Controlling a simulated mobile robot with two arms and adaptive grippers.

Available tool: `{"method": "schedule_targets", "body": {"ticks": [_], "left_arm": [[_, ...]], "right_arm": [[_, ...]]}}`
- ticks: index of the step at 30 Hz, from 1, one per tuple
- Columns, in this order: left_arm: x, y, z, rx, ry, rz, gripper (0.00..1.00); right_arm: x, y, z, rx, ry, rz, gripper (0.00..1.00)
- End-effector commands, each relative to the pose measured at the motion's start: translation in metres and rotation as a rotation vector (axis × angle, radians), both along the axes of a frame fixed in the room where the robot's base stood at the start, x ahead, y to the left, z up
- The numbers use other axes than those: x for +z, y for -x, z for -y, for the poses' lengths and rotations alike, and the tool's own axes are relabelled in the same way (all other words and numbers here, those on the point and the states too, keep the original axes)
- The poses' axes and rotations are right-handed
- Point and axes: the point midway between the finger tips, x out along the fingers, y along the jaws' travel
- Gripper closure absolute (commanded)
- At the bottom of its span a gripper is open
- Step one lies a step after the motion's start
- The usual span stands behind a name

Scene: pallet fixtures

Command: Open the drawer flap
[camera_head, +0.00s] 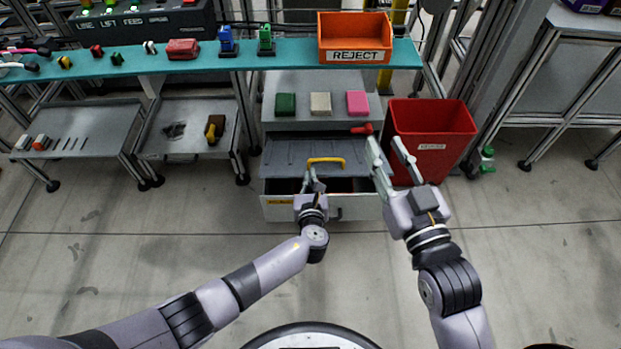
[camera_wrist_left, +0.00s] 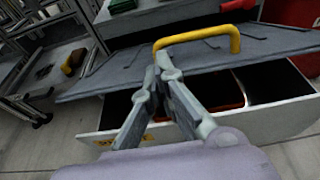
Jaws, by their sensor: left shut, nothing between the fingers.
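The grey drawer flap (camera_head: 285,155) lies over the drawer (camera_head: 281,213), tilted with its near edge up. It also shows in the left wrist view (camera_wrist_left: 105,76), with the drawer's dark inside visible under it. The yellow handle (camera_head: 326,160) sits on the flap and shows in the left wrist view (camera_wrist_left: 205,33). My left gripper (camera_head: 313,176) is shut and empty at the flap's near edge, its tips (camera_wrist_left: 160,64) just short of the handle. Whether they touch the flap is unclear. My right gripper (camera_head: 384,141) is open and empty, right of the flap.
A red bin (camera_head: 432,136) stands right of the drawer, close to my right gripper. Green, beige and pink blocks (camera_head: 321,104) sit on the shelf behind the flap. An orange reject tray (camera_head: 355,30) stands on the teal bench. The floor in front is clear.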

Motion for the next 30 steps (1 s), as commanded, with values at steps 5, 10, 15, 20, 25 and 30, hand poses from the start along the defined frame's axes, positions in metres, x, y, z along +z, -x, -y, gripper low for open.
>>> {"method": "schedule_targets", "body": {"ticks": [5, 10, 15, 20, 25, 30], "left_arm": [[0.005, -0.002, -0.001, 0.001, 0.001, -0.008, 1.00], [0.007, -0.003, -0.001, 0.001, 0.001, -0.017, 1.00], [0.009, -0.004, -0.002, 0.000, 0.000, -0.026, 1.00], [0.011, -0.005, -0.003, 0.000, 0.000, -0.036, 1.00], [0.013, -0.006, -0.004, 0.001, 0.000, -0.044, 1.00], [0.016, -0.008, -0.005, 0.001, 0.000, -0.053, 1.00]], "right_arm": [[-0.019, 0.001, 0.003, -0.007, 0.027, -0.106, 0.70], [-0.038, 0.005, 0.007, -0.014, 0.053, -0.206, 0.70], [-0.056, 0.011, 0.012, -0.020, 0.078, -0.307, 0.70], [-0.073, 0.019, 0.016, -0.026, 0.101, -0.402, 0.70], [-0.090, 0.029, 0.021, -0.032, 0.125, -0.504, 0.70], [-0.106, 0.041, 0.027, -0.039, 0.148, -0.604, 0.70]]}}
